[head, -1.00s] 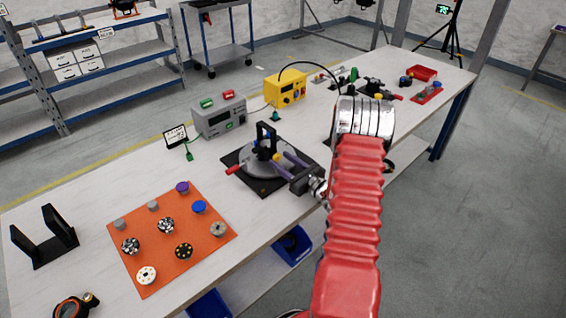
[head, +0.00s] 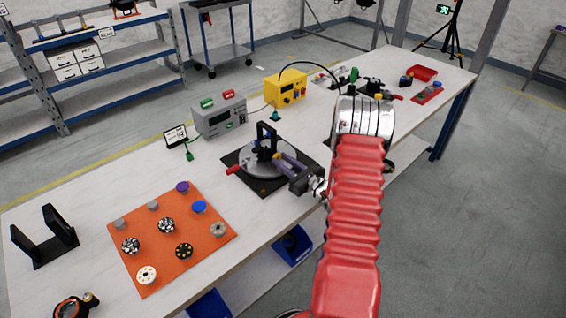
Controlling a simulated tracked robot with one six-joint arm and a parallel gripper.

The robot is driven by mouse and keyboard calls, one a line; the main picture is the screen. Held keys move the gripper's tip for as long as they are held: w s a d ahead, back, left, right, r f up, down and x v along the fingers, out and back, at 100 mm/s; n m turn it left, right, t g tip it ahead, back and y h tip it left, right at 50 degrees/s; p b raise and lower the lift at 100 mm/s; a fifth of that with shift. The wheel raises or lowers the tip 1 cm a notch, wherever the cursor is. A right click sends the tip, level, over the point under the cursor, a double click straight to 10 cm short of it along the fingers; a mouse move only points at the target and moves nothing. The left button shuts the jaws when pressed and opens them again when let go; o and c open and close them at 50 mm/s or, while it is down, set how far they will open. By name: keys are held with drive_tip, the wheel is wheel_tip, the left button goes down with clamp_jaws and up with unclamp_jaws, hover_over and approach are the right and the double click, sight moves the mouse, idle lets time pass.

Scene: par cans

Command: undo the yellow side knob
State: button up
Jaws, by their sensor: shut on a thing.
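A round grey plate (head: 253,171) lies on a black mat (head: 268,188) on the bench. A black upright fixture (head: 266,133) with a blue part (head: 262,151) stands on it. My gripper (head: 278,158) reaches in from the right, its purple-grey fingers closed together at the fixture's right side. A red handle (head: 232,170) sticks out at the plate's left edge.
An orange mat (head: 205,245) with several discs and knobs lies at the front left, beside a black stand (head: 45,238). A grey meter (head: 221,118) and a yellow box (head: 287,88) stand behind. More fixtures and a red tray (head: 424,73) are farther right.

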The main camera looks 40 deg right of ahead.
drive_tip(key=shift+n, duration=0.3)
drive_tip(key=shift+a+n, duration=0.1)
drive_tip(key=shift+n, duration=2)
drive_tip(key=o, duration=1.1)
drive_tip(key=shift+m, duration=0.3)
drive_tip(key=m, duration=0.4)
drive_tip(key=s, duration=0.9)
drive_tip(key=s+d, duration=0.1)
drive_tip(key=s, duration=0.3)
drive_tip(key=shift+s, duration=0.4)
